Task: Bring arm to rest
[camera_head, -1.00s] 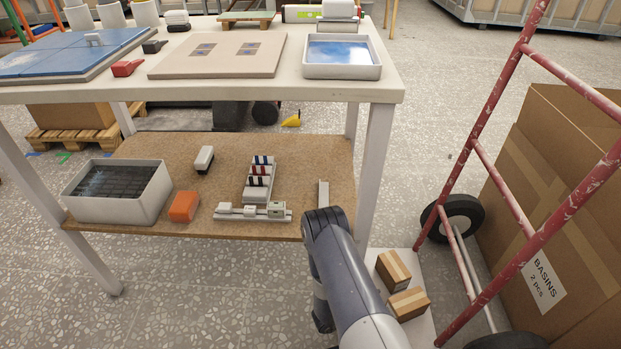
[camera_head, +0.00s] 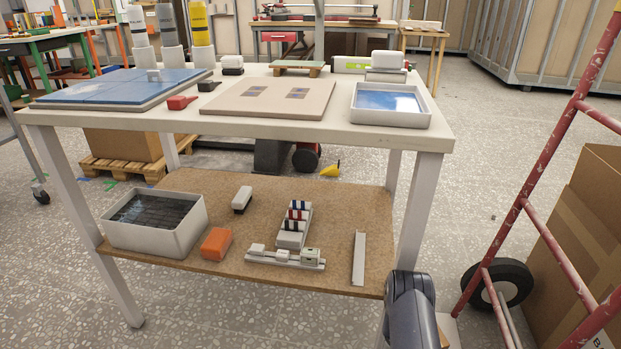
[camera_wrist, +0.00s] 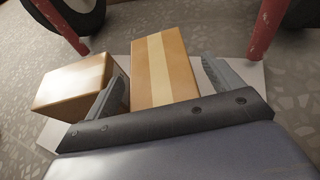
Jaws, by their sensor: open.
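My arm (camera_head: 413,312) shows at the bottom of the head view, in front of the lower shelf's right end; its gripper is out of frame there. In the wrist view my gripper (camera_wrist: 158,90) is open, with its two fingers spread apart. Beyond the fingers lie two small taped cardboard boxes on a white board (camera_wrist: 248,102). One box (camera_wrist: 163,68) shows between the fingers, and the other box (camera_wrist: 75,88) is to the left, partly behind the left finger. I cannot tell whether the fingers touch either box.
A white table (camera_head: 440,141) with a lower shelf (camera_head: 345,215) stands ahead, holding trays, tiles and small tools. A red hand truck (camera_head: 545,130) and a large cardboard box (camera_head: 590,215) stand at the right. The speckled floor between table and hand truck is partly clear.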

